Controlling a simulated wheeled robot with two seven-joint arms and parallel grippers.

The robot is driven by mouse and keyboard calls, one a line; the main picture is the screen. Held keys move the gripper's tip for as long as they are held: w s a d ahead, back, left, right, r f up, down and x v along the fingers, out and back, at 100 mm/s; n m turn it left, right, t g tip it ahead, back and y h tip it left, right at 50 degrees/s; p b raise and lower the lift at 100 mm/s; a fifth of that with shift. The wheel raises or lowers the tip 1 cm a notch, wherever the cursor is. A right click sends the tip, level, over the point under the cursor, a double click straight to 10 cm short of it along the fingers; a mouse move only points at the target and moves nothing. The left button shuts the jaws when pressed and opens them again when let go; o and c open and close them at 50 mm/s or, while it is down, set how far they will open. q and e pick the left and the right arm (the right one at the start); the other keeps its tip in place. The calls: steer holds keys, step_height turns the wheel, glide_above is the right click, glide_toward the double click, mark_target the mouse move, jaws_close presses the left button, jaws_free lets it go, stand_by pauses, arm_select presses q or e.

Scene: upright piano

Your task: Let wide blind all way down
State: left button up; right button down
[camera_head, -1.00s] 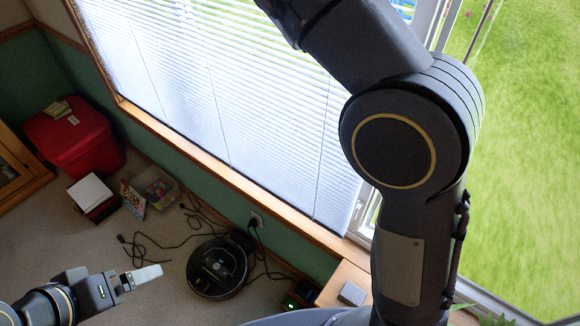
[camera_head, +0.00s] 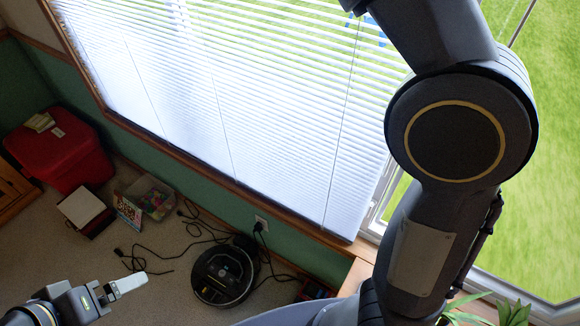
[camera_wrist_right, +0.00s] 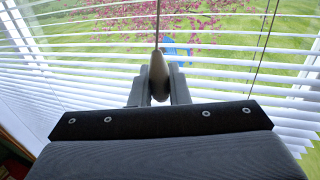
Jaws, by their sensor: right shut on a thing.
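The wide white blind (camera_head: 225,105) covers the large window in the head view. Its slats reach down to the wooden sill, and green lawn shows between the upper slats. In the right wrist view the blind (camera_wrist_right: 75,75) fills the background. My right arm hides the right gripper in the head view. My left gripper (camera_head: 128,284) is at the lower left, well away from the blind; its finger gap is unclear.
A robot vacuum (camera_head: 225,272) sits on the carpet below the window, with loose cables beside it. A red bin (camera_head: 60,155), a white-topped box (camera_head: 82,206) and a toy container (camera_head: 152,197) stand at the left. A plant (camera_head: 508,312) is at the lower right.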

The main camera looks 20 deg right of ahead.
steer(key=s+d, duration=0.1)
steer(key=s, duration=0.1)
steer(key=s+d+b, duration=0.1)
steer(key=s+d, duration=0.1)
steer(key=shift+f, duration=0.2)
stand_by(0.3)
steer(key=c, duration=1.2)
jaws_free()
steer(key=shift+r, duration=0.1)
steer(key=shift+c, duration=0.2)
steer(key=shift+b+v, duration=0.55)
steer(key=shift+v, duration=1.95)
